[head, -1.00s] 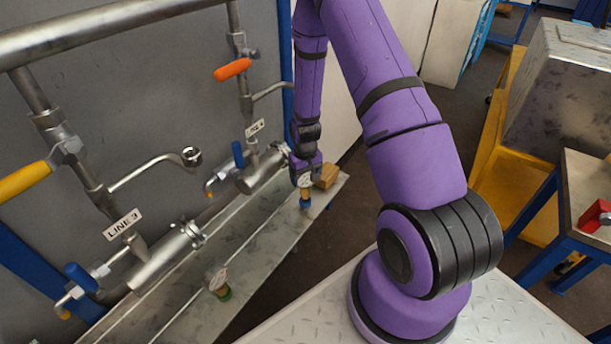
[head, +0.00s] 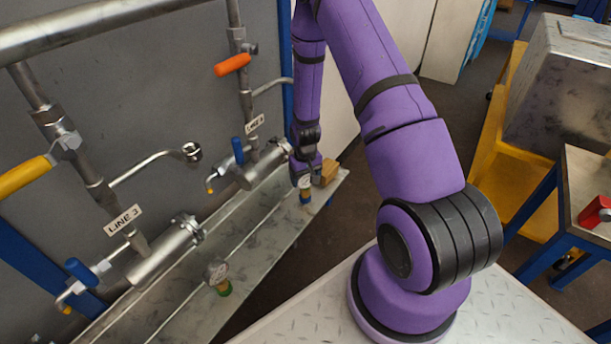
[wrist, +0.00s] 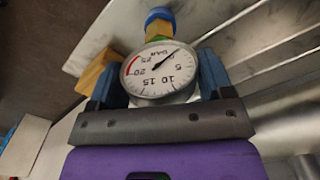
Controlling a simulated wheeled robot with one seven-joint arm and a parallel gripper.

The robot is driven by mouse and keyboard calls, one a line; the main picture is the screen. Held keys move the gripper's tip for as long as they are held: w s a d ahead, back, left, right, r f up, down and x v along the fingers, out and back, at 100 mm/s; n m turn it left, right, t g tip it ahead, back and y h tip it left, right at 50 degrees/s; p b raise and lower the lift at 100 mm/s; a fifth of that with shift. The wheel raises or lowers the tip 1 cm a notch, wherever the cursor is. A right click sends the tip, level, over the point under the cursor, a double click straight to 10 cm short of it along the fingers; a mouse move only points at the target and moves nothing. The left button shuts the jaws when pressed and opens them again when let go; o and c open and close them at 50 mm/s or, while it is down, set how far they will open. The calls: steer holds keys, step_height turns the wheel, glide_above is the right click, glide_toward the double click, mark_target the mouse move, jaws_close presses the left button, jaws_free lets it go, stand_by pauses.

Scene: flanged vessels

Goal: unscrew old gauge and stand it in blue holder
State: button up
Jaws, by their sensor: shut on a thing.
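My gripper (head: 303,179) is shut on a round gauge with a white dial. In the wrist view the gauge (wrist: 158,74) sits between the two blue fingers (wrist: 160,85), its dial facing the camera. Its brass-coloured stem points to the blue holder (wrist: 159,15), which also shows in the head view (head: 305,202) below the gripper on the bench ledge. The stem is at the holder's top; I cannot tell how deep it sits. The gauge looks roughly upright in the head view, where the gripper partly hides it.
A second gauge (head: 216,271) stands in a green holder (head: 224,289) nearer on the ledge. A wooden block (head: 328,172) is close beside my gripper. Flanged vessels (head: 167,248) and pipes with coloured valve handles line the wall at left.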

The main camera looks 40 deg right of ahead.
steer(key=o, duration=1.1)
step_height(320, 180, up, 11)
steer(key=shift+f, duration=0.15)
steer(key=s+a+r+n+t, duration=0.1)
steer(key=s+a+r, duration=0.25)
steer(key=r, duration=0.95)
steer(key=s+a+r+t, duration=0.2)
steer(key=s+a+r, duration=0.15)
steer(key=r, duration=1.05)
steer(key=s+a+r+t, duration=0.1)
steer(key=s+a+r, duration=0.2)
steer(key=s+r, duration=0.3)
steer(key=s+a+r+n+t, duration=0.1)
steer(key=s+a+r, duration=0.2)
steer(key=s, duration=1)
step_height(320, 180, up, 4)
steer(key=shift+s+f, duration=0.2)
